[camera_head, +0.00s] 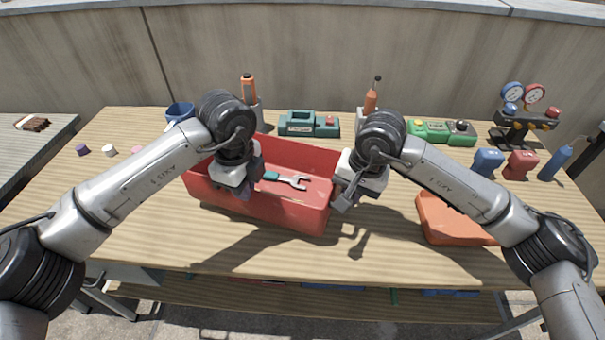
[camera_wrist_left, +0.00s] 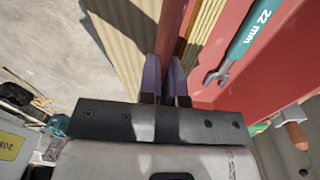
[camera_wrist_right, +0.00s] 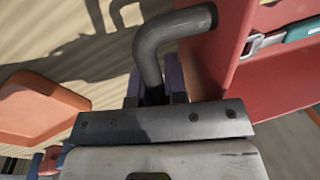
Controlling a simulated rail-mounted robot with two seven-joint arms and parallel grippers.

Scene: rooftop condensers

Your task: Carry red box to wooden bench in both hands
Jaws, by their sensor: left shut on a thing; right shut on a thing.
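The red box (camera_head: 265,205) is an open-topped tray at the middle of the wooden bench (camera_head: 150,235); I cannot tell whether it touches the top. A wrench (camera_head: 290,181) with a teal handle lies in it and also shows in the left wrist view (camera_wrist_left: 245,45). My left gripper (camera_head: 243,188) is shut at the box, its purple fingers (camera_wrist_left: 168,75) by a red edge. My right gripper (camera_head: 342,200) is at the box's right end. In the right wrist view its fingers (camera_wrist_right: 155,85) are shut at the box's dark grey bent handle (camera_wrist_right: 152,45).
An orange tray (camera_head: 445,222) lies to the right on the bench. Along the back stand a blue cup (camera_head: 180,112), a teal tool (camera_head: 308,123), a green button box (camera_head: 430,130) and a gauge set (camera_head: 522,115). A grey slatted surface (camera_head: 30,160) is at the left. The bench front is clear.

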